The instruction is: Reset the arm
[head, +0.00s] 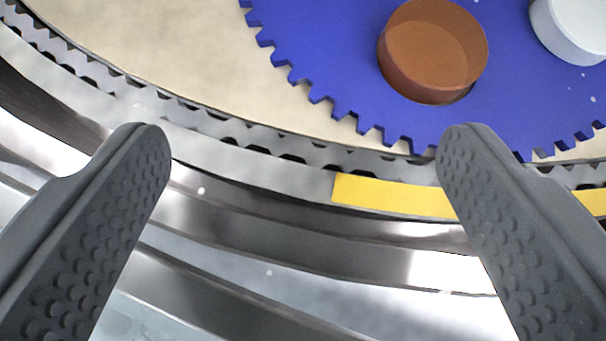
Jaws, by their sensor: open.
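My gripper (305,140) is open and empty, its two dark grey studded fingers spread wide at the left and right of the head view. The fingertips appear over the toothed metal ring (250,160) at the platen's edge. Nothing sits between the fingers except the view of the ring and rim behind them. The gap to the surface below cannot be told.
A blue toothed carrier (330,50) lies on the beige platen (170,40) at the upper right. It bears a brown round piece (432,50) and a white round piece (575,28). A yellow strip (395,195) marks the ring. Shiny metal rims curve below.

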